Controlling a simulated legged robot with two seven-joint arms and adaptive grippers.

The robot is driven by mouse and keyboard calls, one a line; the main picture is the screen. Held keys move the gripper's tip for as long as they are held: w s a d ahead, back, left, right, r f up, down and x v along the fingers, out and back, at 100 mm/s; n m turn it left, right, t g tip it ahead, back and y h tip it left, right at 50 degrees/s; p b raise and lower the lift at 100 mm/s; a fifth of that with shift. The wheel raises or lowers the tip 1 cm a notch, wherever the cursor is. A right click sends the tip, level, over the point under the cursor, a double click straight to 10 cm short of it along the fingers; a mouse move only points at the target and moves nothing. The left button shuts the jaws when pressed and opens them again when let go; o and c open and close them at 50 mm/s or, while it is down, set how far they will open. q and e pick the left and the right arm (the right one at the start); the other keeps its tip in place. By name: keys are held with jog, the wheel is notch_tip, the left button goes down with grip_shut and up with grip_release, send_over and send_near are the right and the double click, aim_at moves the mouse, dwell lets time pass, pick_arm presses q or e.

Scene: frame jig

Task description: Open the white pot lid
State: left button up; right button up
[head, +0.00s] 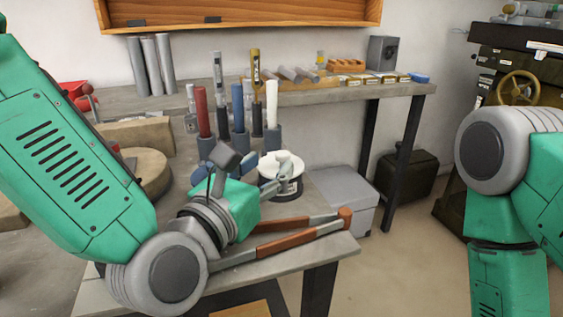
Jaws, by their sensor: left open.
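Tools with orange-brown handles (300,236) lie on the bench (340,248) in front of the pot. Upright tools in holders (238,110) stand behind my left gripper. A grey box (345,195) is on the floor beside the bench. Open floor lies to the right.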

aim_at(280, 157)
pick_arm(q)
jog(key=x, duration=0.5)
jog(key=shift+d+b, duration=0.15)
jog(key=shift+b, duration=0.15)
grip_shut()
